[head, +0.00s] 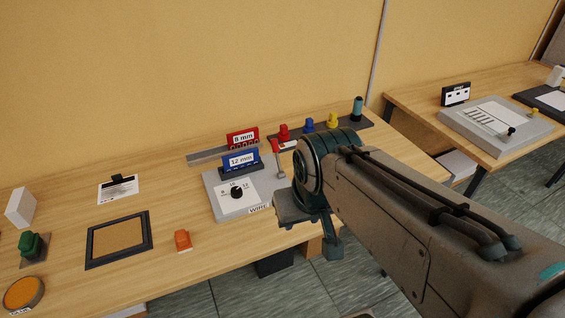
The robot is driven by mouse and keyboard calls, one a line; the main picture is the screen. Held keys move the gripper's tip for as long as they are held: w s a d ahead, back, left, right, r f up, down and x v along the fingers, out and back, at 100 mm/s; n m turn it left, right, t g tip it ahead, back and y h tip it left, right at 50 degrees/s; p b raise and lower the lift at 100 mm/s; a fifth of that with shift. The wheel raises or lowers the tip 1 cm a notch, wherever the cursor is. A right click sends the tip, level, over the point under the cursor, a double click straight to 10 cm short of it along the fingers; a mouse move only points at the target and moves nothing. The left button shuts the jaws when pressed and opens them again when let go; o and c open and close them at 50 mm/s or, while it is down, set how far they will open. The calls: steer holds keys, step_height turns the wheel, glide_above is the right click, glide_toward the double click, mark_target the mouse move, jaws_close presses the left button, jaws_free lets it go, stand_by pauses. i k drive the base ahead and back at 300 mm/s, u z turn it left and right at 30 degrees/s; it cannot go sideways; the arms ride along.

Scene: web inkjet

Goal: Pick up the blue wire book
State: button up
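A blue block labelled "12 mm" (241,160) stands upright at the back of a grey device marked "WIRE" (258,209); it is the only blue labelled piece I see, and I cannot tell if it is a book. A similar red "8 mm" piece (243,139) stands just behind it. My gripper (318,228) hangs at the end of my arm, to the right of the grey device and apart from the blue block. Its fingers are seen from an angle that does not show whether they are open, and I see nothing held.
The grey device has a black dial and a red-topped lever (276,155). Red, blue, yellow and teal pieces stand on a dark strip (345,132) behind. A black-framed mat (119,239) and an orange piece (182,240) lie left. Another table (420,112) stands right, across a gap.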

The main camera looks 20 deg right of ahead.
mark_target(250, 157)
steer(key=z, duration=3.35)
steer(key=k, duration=1.4)
steer(key=u, duration=2.05)
